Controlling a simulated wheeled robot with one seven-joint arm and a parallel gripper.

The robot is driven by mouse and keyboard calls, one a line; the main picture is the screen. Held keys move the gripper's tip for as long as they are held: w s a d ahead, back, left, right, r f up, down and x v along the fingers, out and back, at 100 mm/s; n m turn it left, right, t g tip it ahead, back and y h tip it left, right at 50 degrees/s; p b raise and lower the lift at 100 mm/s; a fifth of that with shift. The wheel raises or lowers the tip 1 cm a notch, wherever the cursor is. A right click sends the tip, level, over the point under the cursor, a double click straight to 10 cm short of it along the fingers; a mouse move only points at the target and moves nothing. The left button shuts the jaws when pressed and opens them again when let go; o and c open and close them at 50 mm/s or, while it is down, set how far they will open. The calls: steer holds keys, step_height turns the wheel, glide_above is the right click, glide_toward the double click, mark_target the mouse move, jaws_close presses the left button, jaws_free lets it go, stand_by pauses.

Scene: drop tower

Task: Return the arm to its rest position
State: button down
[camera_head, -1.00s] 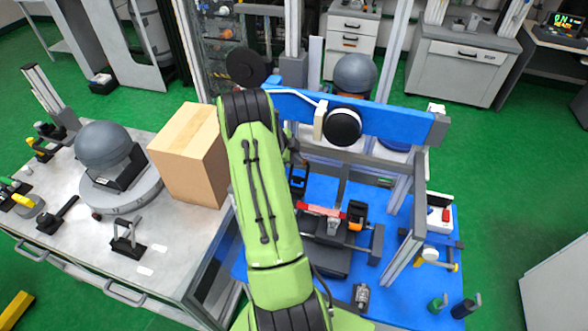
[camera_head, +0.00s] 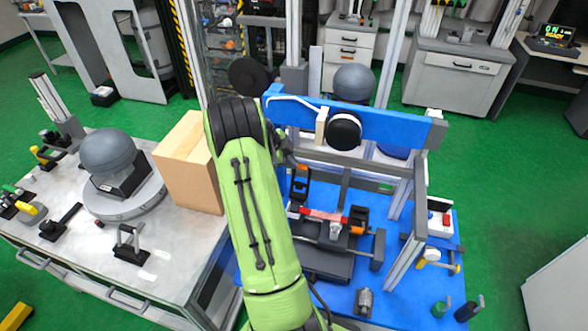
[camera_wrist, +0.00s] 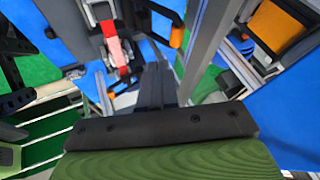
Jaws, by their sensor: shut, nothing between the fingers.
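My green arm (camera_head: 258,225) reaches up the middle of the head view, with its dark joint at the top beside the cardboard box. The arm hides most of my gripper in that view. In the wrist view my gripper (camera_wrist: 157,84) shows as dark, narrow fingers pointing up the picture. The fingers are together with nothing between them. Beyond them lies a red and grey clamp-like part (camera_wrist: 112,40), which appears in the head view as a red bar (camera_head: 325,216) on the blue bench.
The cardboard box (camera_head: 188,170) stands on the left table, close to my arm. A grey dome (camera_head: 107,150) sits on a round base there. A blue crossbeam (camera_head: 390,120) and grey posts (camera_head: 408,240) stand right of my arm. Green floor is open at right.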

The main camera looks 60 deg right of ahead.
steer(key=d+v, duration=0.1)
steer(key=v, duration=0.5)
steer(key=shift+w+r, duration=0.15)
steer(key=shift+r, duration=0.15)
steer(key=shift+a, duration=0.25)
